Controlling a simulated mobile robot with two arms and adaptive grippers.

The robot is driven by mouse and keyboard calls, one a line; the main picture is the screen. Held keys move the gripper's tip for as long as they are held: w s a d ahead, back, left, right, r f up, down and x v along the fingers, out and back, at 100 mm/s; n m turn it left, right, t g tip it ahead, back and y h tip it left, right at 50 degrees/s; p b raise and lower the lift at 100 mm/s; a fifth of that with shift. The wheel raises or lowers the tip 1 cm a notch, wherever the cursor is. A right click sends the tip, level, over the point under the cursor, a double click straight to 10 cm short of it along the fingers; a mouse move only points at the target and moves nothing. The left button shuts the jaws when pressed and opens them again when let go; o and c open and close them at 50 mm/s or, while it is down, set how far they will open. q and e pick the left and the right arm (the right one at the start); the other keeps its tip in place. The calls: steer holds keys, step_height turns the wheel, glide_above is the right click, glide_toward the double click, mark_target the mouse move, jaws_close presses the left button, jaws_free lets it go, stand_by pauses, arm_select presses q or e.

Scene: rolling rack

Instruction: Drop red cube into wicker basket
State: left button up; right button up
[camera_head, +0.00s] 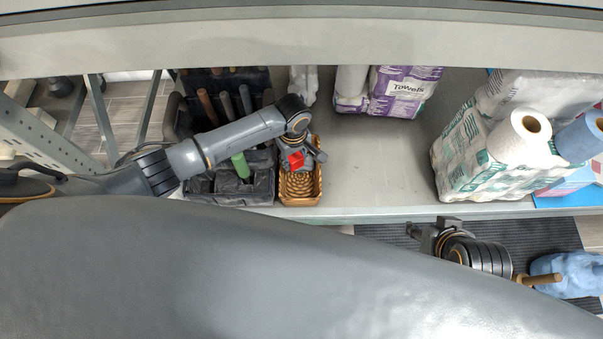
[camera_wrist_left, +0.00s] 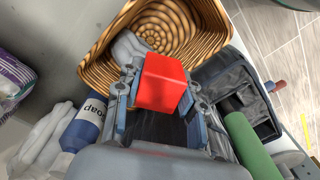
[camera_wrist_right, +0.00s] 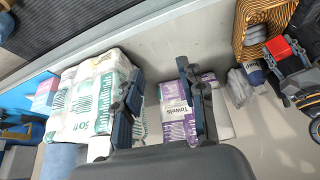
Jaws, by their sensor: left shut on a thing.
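The red cube (camera_head: 296,160) is held between the fingers of my left gripper (camera_head: 299,155), over the wicker basket (camera_head: 301,199) on the shelf. In the left wrist view the cube (camera_wrist_left: 163,82) sits between both fingers, in front of the basket's opening. The basket (camera_wrist_left: 205,48) has woven sides, and a grey item (camera_wrist_left: 130,48) lies inside it. The right wrist view also shows the cube (camera_wrist_right: 276,47) beside the basket (camera_wrist_right: 239,36). The gap between cube and basket is hard to judge. My right gripper (camera_head: 425,233) is empty, below the shelf's front edge in the head view, its fingers apart (camera_wrist_right: 158,68).
A dark caddy (camera_head: 235,187) with several handled tools stands left of the basket. A blue soap bottle (camera_wrist_left: 84,125) is close by. Towel packs (camera_head: 402,90) and paper-roll packs (camera_head: 465,150) stand to the right. The shelf middle (camera_head: 370,170) is clear.

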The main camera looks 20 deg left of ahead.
arm_select(q)
step_height(320, 180, down, 3)
steer(key=b, duration=0.2)
steer(key=shift+r+b, duration=0.1)
steer(key=shift+b, duration=0.2)
steer(key=shift+f+b, duration=0.8)
steer(key=shift+b, duration=0.2)
arm_select(e)
steer(key=w+a+r+t+y, duration=0.1)
steer(key=w+a+r+t, duration=0.1)
steer(key=w+r+t, duration=0.3)
steer(key=w+a+r+t+y, duration=0.2)
steer(key=w+a+r+t, duration=0.1)
steer(key=w+r+t, duration=0.3)
step_height(320, 180, up, 2)
steer(key=shift+w+a+r+n+t, duration=0.25)
steer(key=shift+w+n+t, duration=0.05)
steer(key=shift+w, duration=0.75)
arm_select(q)
steer(key=o, duration=1.2)
steer(key=shift+o, duration=0.2)
